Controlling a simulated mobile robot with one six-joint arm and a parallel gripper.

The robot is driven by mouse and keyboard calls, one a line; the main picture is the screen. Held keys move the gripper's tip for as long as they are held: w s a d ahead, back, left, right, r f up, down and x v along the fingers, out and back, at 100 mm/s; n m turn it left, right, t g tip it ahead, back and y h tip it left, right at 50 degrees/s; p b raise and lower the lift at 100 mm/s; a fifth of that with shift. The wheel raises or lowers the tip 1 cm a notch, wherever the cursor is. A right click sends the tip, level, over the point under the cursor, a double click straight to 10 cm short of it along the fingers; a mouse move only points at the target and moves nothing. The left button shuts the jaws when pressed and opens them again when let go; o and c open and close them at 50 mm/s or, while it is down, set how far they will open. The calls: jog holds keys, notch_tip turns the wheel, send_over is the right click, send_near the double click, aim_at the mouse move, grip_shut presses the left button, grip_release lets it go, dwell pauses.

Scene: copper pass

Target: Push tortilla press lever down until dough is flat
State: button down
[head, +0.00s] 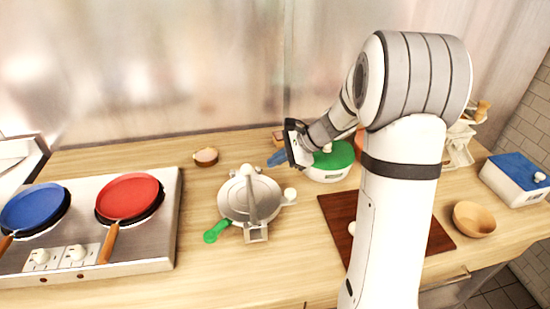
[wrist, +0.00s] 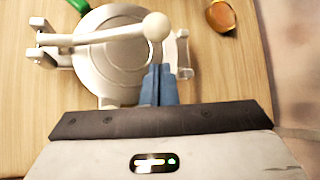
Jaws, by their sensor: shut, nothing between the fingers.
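The tortilla press (head: 236,204) stands on the wooden counter left of my arm, with its round grey plate also filling the upper left of the wrist view (wrist: 108,68). Its lever (head: 252,208) runs from the bracket at the front across the plate to a white ball knob (head: 246,170). In the wrist view the knob (wrist: 155,26) shows just beyond my fingertips. My gripper (head: 277,158) has blue fingers, shut and empty, to the right of and behind the knob; they also show in the wrist view (wrist: 158,72). I see no contact with the lever. Dough is not visible.
A green handle (head: 216,231) lies at the press's front left. A small round brown item (head: 206,156) sits behind it. The stove (head: 170,215) with red (head: 128,196) and blue pans (head: 33,208) is left. A green-lidded container (head: 330,160) and dark board (head: 338,215) are right.

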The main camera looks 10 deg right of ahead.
aim_at(250, 193)
jog(key=p+x, duration=0.1)
jog(key=x, duration=0.5)
jog(key=shift+w+a+f, duration=0.1)
jog(key=shift+a+f, duration=0.15)
jog(key=shift+f, duration=0.05)
jog(key=shift+s+a+r, duration=0.2)
jog(key=shift+s+r, duration=0.1)
jog(key=shift+r, duration=0.45)
